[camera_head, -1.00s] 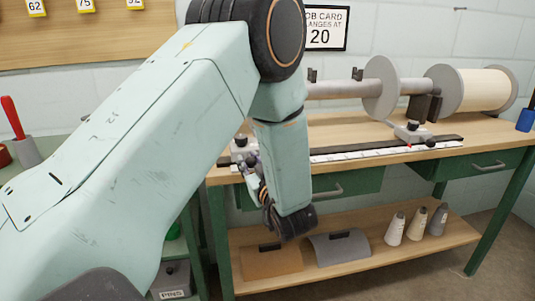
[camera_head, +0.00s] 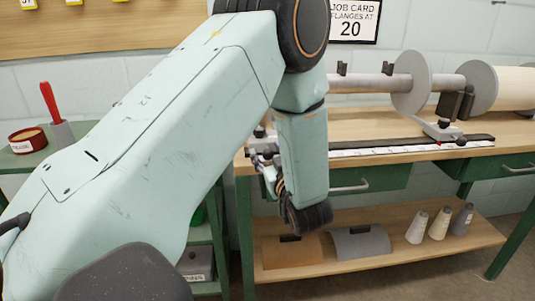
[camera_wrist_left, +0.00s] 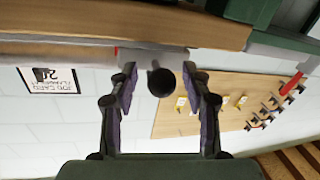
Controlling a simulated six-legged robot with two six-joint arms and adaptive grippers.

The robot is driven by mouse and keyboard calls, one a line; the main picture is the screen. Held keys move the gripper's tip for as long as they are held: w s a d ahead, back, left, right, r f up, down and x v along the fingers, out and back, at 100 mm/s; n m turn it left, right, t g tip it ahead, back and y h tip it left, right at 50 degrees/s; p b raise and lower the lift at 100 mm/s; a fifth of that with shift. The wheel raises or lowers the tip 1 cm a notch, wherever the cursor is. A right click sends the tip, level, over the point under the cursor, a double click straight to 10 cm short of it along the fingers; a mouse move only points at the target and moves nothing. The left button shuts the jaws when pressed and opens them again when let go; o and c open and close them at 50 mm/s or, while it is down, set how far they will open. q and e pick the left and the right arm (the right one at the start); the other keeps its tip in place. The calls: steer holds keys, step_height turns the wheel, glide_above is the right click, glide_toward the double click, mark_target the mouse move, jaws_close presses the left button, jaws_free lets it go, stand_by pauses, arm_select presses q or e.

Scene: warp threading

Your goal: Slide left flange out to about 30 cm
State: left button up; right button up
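My left gripper (camera_head: 268,166) is at the left end of the bench, mostly behind my own arm in the head view. In the left wrist view its two fingers (camera_wrist_left: 163,76) are open, one on each side of a round black knob (camera_wrist_left: 161,83). Gaps show on both sides of the knob. A grey block (camera_wrist_left: 152,57) lies just behind the knob. In the head view a grey flange disc (camera_head: 411,84) stands on the roller, with a black-knobbed slider (camera_head: 440,130) near it on the scale. The left flange cannot be made out; my arm covers that part. My right gripper is not in view.
A white scale strip (camera_head: 385,151) runs along the bench front (camera_head: 365,157). A wound drum (camera_head: 515,88) is at the right. A job card (camera_head: 355,20) reads flanges at 20. Cones (camera_head: 440,224) stand on the lower shelf. A red-handled tool (camera_head: 50,102) stands at the left.

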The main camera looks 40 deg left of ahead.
arm_select(q)
steer(key=shift+v, duration=3.75)
steer(key=shift+a, duration=0.1)
steer(key=s+d+f+m+h+p, duration=0.1)
steer(key=s+d+f+m+h, duration=0.1)
steer(key=d+f+m+h, duration=0.45)
steer(key=s+d+f+m+h+p, duration=0.1)
steer(key=f+m+h, duration=0.3)
steer(key=f, duration=0.6)
steer(key=s+d+f+m+g+h+p, duration=0.1)
steer(key=s+d+f+g, duration=0.1)
steer(key=s, duration=0.6)
steer(key=s+d+f+m+g+h+p, duration=0.1)
steer(key=s+d+f+g+h+p, duration=0.1)
steer(key=s, duration=0.7)
steer(key=s+d+f+m+g+h+p, duration=0.1)
steer(key=s+f+g, duration=0.3)
steer(key=s, duration=0.5)
steer(key=shift+d+g+h+p, duration=0.35)
steer(key=shift+d+g+h, duration=0.05)
steer(key=shift+d+h, duration=0.4)
